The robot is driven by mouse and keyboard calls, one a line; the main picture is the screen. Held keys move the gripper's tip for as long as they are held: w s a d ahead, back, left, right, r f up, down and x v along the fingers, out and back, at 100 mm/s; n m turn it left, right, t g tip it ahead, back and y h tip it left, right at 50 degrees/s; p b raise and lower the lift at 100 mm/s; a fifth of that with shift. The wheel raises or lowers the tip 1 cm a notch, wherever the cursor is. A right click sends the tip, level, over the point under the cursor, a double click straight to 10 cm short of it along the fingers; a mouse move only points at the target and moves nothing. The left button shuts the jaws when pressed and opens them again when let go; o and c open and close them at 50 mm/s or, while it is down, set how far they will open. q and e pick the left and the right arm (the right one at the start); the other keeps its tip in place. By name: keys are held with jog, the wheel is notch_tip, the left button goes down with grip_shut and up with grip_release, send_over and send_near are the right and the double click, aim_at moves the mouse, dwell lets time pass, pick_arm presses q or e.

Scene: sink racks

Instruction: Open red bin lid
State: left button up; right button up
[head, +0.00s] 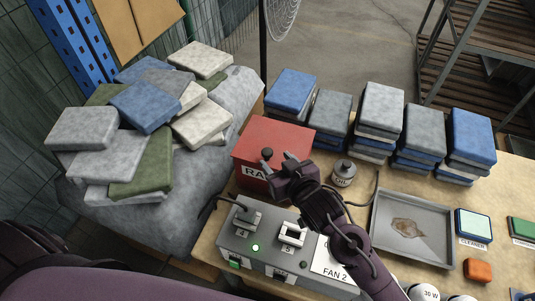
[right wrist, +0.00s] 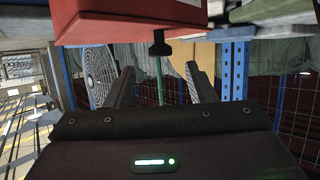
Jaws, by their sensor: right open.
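The red bin (head: 275,133) stands at the left end of the table, its flat red top looking shut. A white label starting "RA" on its front is partly hidden by my gripper. A black knob (head: 267,153) sits at the bin's front edge; it also shows in the right wrist view (right wrist: 160,46), below the red body (right wrist: 130,18). My right gripper (head: 278,161) is in front of the bin, close to the knob. Its fingers (right wrist: 157,84) are apart with nothing between them, and the knob is just beyond the tips. My left gripper is out of view.
A grey switch box (head: 262,262) with a lit green lamp is below my right gripper. A small bottle (head: 344,173) is right of the bin. Stacks of folded cloths (head: 382,108) line the back; a metal tray (head: 411,228) lies to the right. A cloth heap (head: 150,107) is left.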

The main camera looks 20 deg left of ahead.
aim_at(268, 152)
jog(key=p+x, duration=0.1)
jog(key=x, duration=0.5)
jog(key=shift+w+a+f, duration=0.1)
jog(key=shift+w+a, duration=0.1)
jog(key=shift+a, duration=0.1)
grip_shut()
